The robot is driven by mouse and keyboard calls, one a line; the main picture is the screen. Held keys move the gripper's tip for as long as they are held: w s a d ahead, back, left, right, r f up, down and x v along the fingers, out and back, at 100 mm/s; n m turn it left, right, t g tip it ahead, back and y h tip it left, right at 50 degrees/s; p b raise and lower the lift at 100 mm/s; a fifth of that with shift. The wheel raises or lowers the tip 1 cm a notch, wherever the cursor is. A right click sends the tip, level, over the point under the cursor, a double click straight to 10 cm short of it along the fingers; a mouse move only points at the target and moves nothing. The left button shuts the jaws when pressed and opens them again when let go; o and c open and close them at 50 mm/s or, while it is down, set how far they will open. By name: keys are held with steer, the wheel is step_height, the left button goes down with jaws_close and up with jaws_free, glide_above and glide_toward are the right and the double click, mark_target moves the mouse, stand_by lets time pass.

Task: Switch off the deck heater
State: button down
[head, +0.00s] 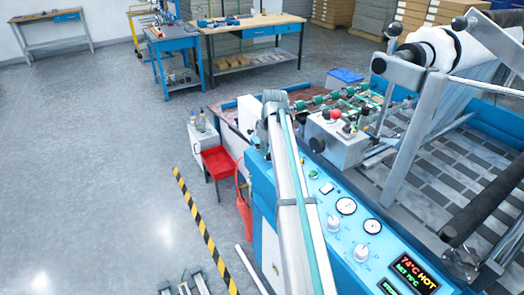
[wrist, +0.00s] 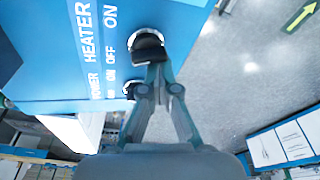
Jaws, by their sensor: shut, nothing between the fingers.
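A blue panel lettered HEATER, POWER, ON and OFF fills the upper left of the wrist view. The heater switch (wrist: 148,46) is a dark knob in a pale ring beside its ON and OFF lettering. My gripper (wrist: 153,70) is shut and empty, its fingertips right at the lower edge of this knob; I cannot tell whether they touch. The fingers partly cover the knob, and its setting is unclear. A second dark knob (wrist: 131,90) sits by the POWER lettering, close to the left finger. In the head view the display (head: 414,270) reads 74°C HOT, set 70°C; my gripper is not visible there.
The blue machine console (head: 340,255) carries gauges and white knobs. A red fire extinguisher (head: 243,205) and a red tray (head: 218,161) stand left of it. Yellow-black tape (head: 205,232) marks the floor. The grey floor (head: 110,150) further left is open.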

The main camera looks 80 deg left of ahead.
mark_target(268, 155)
steer(key=shift+w+d, duration=0.3)
steer(key=shift+w, duration=0.65)
steer(key=shift+r, duration=0.45)
step_height(268, 155, up, 9)
steer(key=p, duration=0.4)
steer(key=shift+s+d, duration=0.4)
